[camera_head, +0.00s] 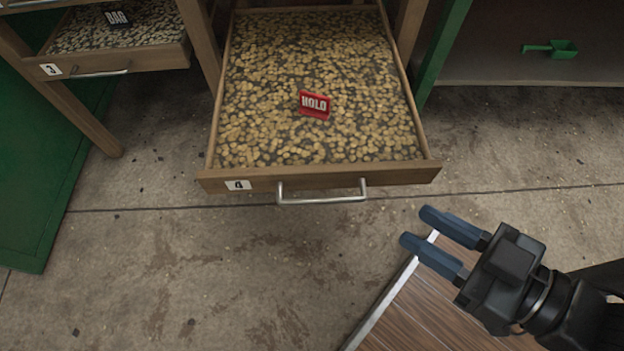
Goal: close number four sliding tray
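The number four sliding tray (390,176) is pulled out toward me. It is a wooden drawer with a "4" label (238,185) on the left of its front and a metal bar handle (322,198) near the middle. Tan beans or pebbles (290,60) fill it, and a red "HOLO" sign (314,104) stands among them. My gripper (422,228) is at the lower right, apart from the tray and to the right of and below its handle. Its two blue fingers point left with a gap between them, and nothing is held.
Tray number three (150,58), with a "BAG" sign (118,17), is at the upper left. A green scoop (552,48) lies on a shelf at the upper right. A wooden board with a pale edge (430,310) is below my gripper. The concrete floor (200,270) before the tray is clear.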

